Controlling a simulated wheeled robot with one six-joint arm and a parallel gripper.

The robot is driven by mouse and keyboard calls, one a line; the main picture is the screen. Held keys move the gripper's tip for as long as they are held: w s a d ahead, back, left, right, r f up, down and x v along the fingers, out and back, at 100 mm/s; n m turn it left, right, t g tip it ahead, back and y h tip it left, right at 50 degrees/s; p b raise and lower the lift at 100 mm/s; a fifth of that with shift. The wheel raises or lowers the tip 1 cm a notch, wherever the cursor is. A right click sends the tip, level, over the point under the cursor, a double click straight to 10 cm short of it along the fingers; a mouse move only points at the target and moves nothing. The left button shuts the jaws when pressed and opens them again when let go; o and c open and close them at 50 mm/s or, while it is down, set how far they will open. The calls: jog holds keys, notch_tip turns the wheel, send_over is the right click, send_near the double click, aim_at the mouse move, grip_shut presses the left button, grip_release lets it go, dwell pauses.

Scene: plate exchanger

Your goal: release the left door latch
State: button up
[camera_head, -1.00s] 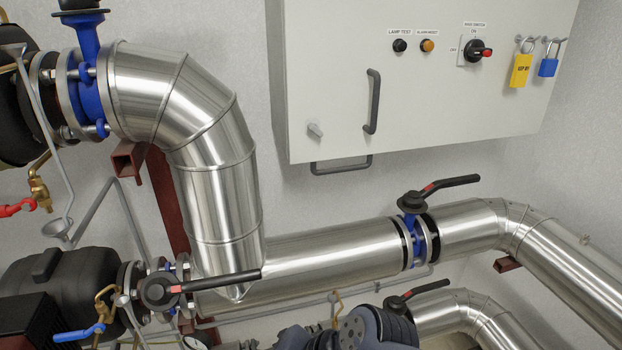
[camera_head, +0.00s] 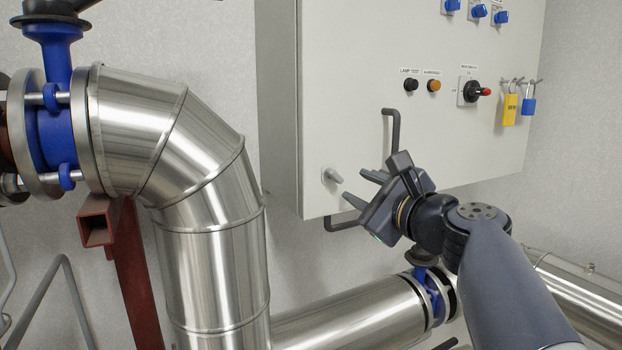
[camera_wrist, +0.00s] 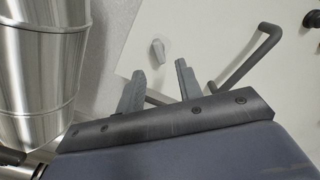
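The left door latch (camera_head: 332,175) is a small light-grey turn knob near the lower left corner of the pale cabinet door (camera_head: 350,90). It also shows in the wrist view (camera_wrist: 158,52), just beyond my fingertips and between their lines. My gripper (camera_head: 357,187) is to the right of and slightly below the latch in the head view, with its fingers pointing left towards it. In the wrist view my gripper (camera_wrist: 158,82) has its two fingers apart with nothing between them. The latch is apart from the fingers.
A dark door handle (camera_head: 392,135) stands just above my gripper; it also shows in the wrist view (camera_wrist: 252,62). A grey bar (camera_head: 342,224) is under the cabinet. A large metal pipe (camera_head: 205,200) is to the left. A rotary switch (camera_head: 472,91) and padlocks (camera_head: 510,108) are at the right.

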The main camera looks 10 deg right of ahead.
aim_at(338, 177)
jog(key=p+x, duration=0.1)
jog(key=x, duration=0.6)
jog(key=shift+a+f, duration=0.1)
jog(key=shift+c, duration=0.2)
grip_shut()
